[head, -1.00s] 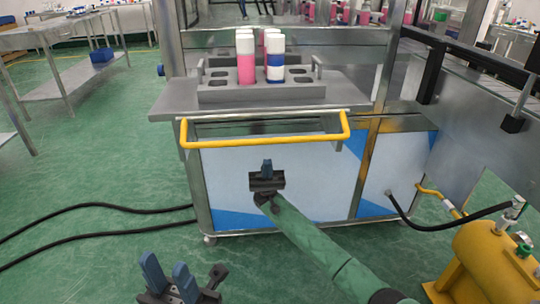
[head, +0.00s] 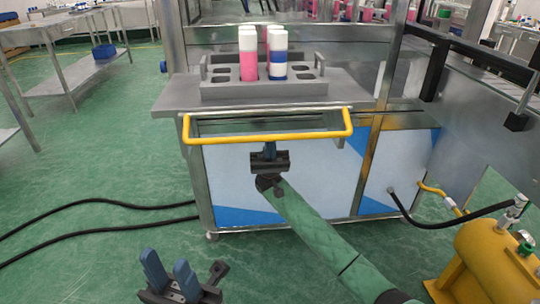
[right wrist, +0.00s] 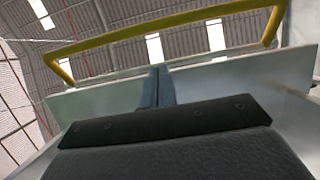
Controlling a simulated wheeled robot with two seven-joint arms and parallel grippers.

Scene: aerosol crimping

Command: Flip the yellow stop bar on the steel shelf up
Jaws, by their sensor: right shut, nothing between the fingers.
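The yellow stop bar (head: 270,137) hangs down at the front of the steel shelf (head: 185,96), its long rail lower than the shelf edge. My right gripper (head: 270,148) is shut and empty, its blue fingertips pointing up just below the bar's rail near its middle. In the right wrist view the bar (right wrist: 165,28) spans above the shut fingers (right wrist: 158,85); whether they touch it I cannot tell. My left gripper (head: 168,270) is open and empty at the bottom left, well away from the bar.
A grey tray (head: 225,90) with several pink and blue-banded cans (head: 278,55) stands on the shelf. Black hoses (head: 100,205) lie on the green floor at left. A yellow tank (head: 490,260) stands at lower right. The space in front of the cabinet is otherwise clear.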

